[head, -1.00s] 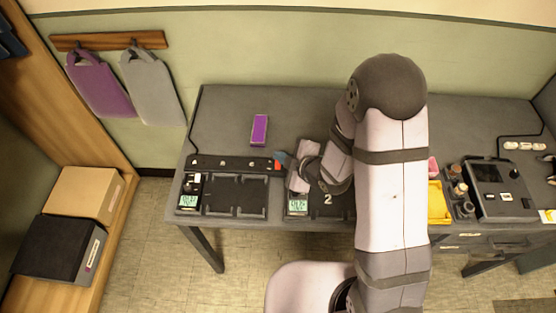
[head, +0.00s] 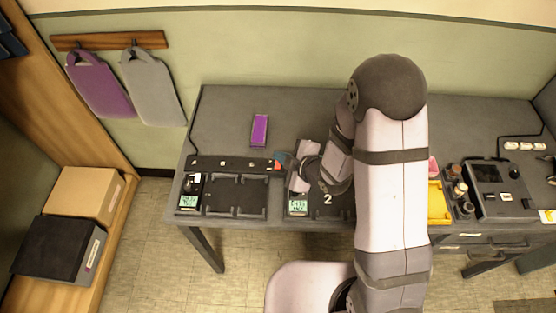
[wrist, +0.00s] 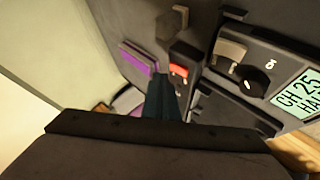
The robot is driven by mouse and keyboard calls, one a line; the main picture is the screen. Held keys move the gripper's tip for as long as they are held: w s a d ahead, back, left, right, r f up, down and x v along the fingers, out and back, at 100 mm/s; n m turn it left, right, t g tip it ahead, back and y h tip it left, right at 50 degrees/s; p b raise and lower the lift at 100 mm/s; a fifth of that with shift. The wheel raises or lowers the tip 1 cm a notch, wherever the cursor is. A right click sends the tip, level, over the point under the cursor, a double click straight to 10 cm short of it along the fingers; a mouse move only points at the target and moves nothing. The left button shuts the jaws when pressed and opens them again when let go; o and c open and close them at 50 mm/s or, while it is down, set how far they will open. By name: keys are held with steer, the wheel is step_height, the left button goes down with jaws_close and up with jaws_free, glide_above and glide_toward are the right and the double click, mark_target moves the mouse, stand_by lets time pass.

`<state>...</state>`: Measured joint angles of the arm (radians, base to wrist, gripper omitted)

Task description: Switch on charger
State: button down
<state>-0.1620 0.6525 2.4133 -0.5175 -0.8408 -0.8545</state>
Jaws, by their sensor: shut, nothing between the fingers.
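Two dark charger units sit on the desk. The left charger (head: 235,196) has an empty-looking bay and a lit green display (head: 188,203). The right charger (head: 327,208), marked 2, is partly hidden by my arm; its green display (head: 299,207) is lit, and also shows in the wrist view (wrist: 297,95) beside a black knob (wrist: 257,81). A black strip (head: 225,163) lies behind the left charger. A red switch-like part (wrist: 179,71) shows close to my fingertips in the wrist view; contact is unclear. My gripper (wrist: 163,84) is shut and empty.
A purple block (head: 259,130) lies on the desk behind the strip, and shows in the wrist view (wrist: 138,58). To the right are a yellow tray (head: 438,203) and a dark device (head: 497,188). The desk's back left is mostly clear.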

mark_target(280, 168)
steer(key=shift+f, duration=0.2)
stand_by(0.5)
steer(key=shift+f+b, duration=0.25)
steer(key=shift+b, duration=0.3)
steer(key=shift+w+f+b, duration=0.1)
steer(key=shift+f+b, duration=0.2)
stand_by(0.4)
steer(key=shift+r, duration=0.15)
steer(key=shift+r+p, duration=0.6)
steer(key=shift+r, duration=0.05)
stand_by(0.3)
steer(key=shift+s+r+p, duration=0.25)
steer(key=shift+r+p, duration=0.7)
steer(key=shift+r, duration=0.3)
steer(key=shift+s+r+p, duration=0.2)
steer(key=shift+r+p, duration=0.75)
steer(key=shift+r, duration=0.3)
